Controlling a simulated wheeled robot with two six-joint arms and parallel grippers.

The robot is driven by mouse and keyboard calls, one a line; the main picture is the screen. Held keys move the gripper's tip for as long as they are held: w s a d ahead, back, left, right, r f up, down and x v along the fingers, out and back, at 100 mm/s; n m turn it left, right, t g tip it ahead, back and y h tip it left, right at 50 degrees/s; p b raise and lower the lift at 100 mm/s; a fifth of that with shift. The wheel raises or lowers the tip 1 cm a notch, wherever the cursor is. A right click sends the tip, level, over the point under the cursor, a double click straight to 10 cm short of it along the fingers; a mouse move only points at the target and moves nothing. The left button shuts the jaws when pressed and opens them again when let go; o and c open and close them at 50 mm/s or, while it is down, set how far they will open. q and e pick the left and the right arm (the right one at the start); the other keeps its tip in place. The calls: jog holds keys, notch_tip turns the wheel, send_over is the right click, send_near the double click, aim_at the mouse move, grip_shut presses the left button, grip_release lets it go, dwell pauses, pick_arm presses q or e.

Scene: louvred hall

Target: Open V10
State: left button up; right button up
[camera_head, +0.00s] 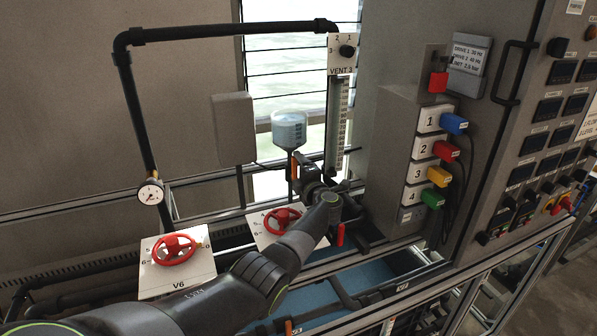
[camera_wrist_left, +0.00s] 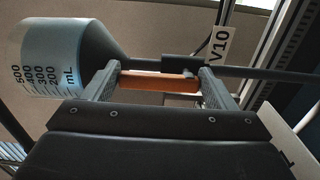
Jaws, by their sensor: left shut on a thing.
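The V10 tag (camera_wrist_left: 218,45) is a white label with black letters, just behind the right-hand finger in the left wrist view. An orange lever handle (camera_wrist_left: 155,83) lies crosswise between my left gripper's fingers in that view. My left gripper (camera_wrist_left: 160,86) is shut on this handle. In the head view the orange handle (camera_head: 295,166) stands about upright under the clear measuring vessel (camera_head: 289,128), and my left gripper (camera_head: 303,168) is at it. The vessel, with a mL scale, also shows in the left wrist view (camera_wrist_left: 60,60). The valve body is mostly hidden. My right gripper is not in view.
Red handwheels stand on white plates to the left, one marked V6 (camera_head: 174,250). A black pipe frame (camera_head: 225,30) with a gauge (camera_head: 151,192) rises behind. The VENT 3 panel (camera_head: 341,60) is above. A grey cabinet with coloured plugs (camera_head: 440,150) bounds the right side.

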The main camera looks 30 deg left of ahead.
pick_arm(q)
jog(key=shift+f, duration=0.1)
jog(key=o, duration=1.4)
jog(key=shift+c, duration=0.2)
jog(key=shift+d, duration=0.1)
jog(key=b+v, duration=0.2)
jog(key=v, duration=1.5)
jog(key=shift+s, duration=0.2)
